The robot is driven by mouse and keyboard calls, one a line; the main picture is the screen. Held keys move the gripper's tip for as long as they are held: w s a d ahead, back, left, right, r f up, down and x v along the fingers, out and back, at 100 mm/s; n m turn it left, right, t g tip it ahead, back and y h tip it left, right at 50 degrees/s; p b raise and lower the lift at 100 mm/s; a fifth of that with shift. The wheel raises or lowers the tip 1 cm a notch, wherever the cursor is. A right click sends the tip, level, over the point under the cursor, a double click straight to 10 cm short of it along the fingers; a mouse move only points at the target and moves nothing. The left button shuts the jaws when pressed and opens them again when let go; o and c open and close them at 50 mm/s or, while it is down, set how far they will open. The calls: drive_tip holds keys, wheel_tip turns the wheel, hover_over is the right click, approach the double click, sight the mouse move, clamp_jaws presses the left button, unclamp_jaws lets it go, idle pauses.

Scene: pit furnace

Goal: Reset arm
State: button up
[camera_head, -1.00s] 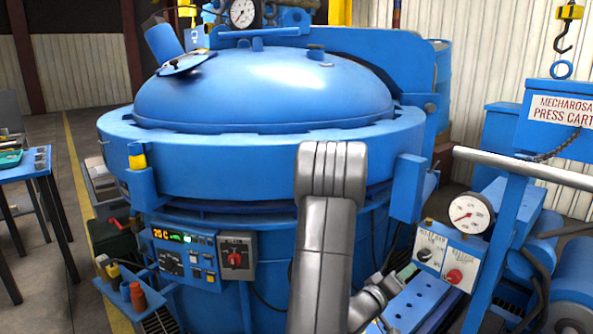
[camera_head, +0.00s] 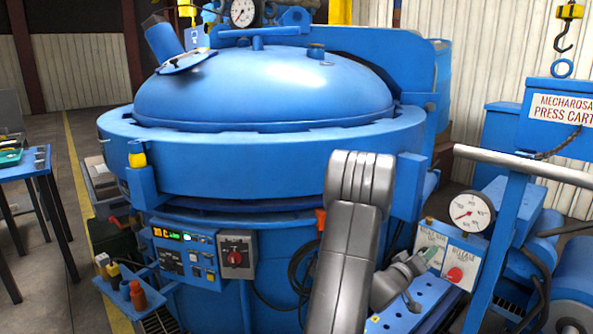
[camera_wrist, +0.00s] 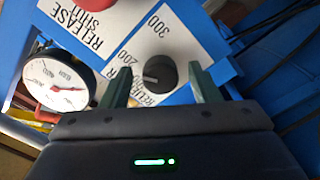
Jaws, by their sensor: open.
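My arm reaches up in front of the blue furnace (camera_head: 250,175) and bends down to the right. My gripper (camera_head: 434,256) is in front of the left plate of the press cart's small panel and hides the knob there in the head view. In the wrist view, the two dark green fingers of my gripper (camera_wrist: 160,88) stand apart, with a black knob (camera_wrist: 158,74) showing between them. Nothing is seen held. Whether the fingers touch the knob I cannot tell.
A red button (camera_head: 455,275) and a pressure gauge (camera_head: 472,211) sit beside my gripper. A cart handrail (camera_head: 525,166) runs close on the right. The furnace control panel (camera_head: 187,255) is left of my arm. A blue perforated plate (camera_head: 410,308) lies below my gripper.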

drive_tip(key=s+a+m+b, duration=0.3)
drive_tip(key=s+a+m, duration=0.2)
drive_tip(key=m, duration=0.5)
drive_tip(key=shift+s+a, duration=0.25)
drive_tip(key=shift+a, duration=0.5)
